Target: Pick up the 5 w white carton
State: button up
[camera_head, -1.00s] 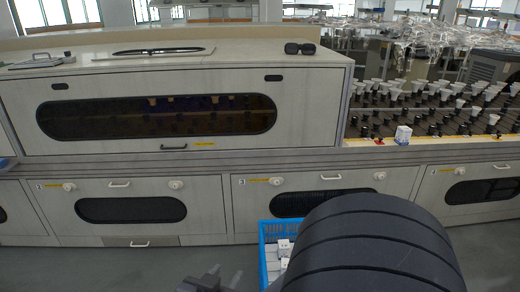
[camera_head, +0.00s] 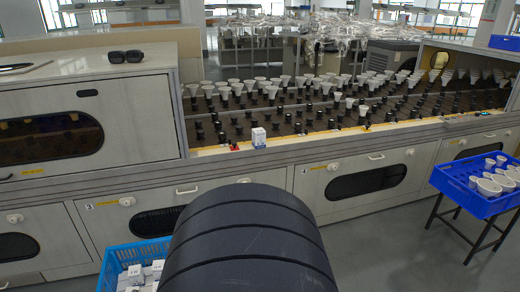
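A small white carton with blue markings (camera_head: 258,137) stands upright on the front ledge of the bulb rack, left of the picture's middle. Several white cartons (camera_head: 136,272) lie in a blue crate (camera_head: 112,262) on the floor at lower left. The printing on all of them is too small to read, so I cannot tell which is 5 W. My gripper is out of the picture. A thick black link of my own arm fills the lower middle and hides part of the crate.
The bulb rack (camera_head: 300,114) holds many upright bulbs behind the ledge. A blue tray table (camera_head: 462,187) with white cups stands at right. Dark glasses (camera_head: 126,56) lie on the cabinet top. Grey floor (camera_head: 380,250) is clear between my arm and the tray table.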

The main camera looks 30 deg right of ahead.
aim_at(258, 134)
jog(key=i+l+u, duration=0.15)
jog(key=l, duration=0.8)
jog(key=i+l+u, duration=0.15)
jog(key=l, duration=0.75)
jog(key=l+u, duration=0.15)
jog(key=l, duration=0.8)
jog(key=i+l, duration=0.75)
jog(key=l, duration=0.25)
jog(key=i+l+u, duration=0.1)
jog(key=i+l, duration=0.3)
jog(key=l, duration=0.15)
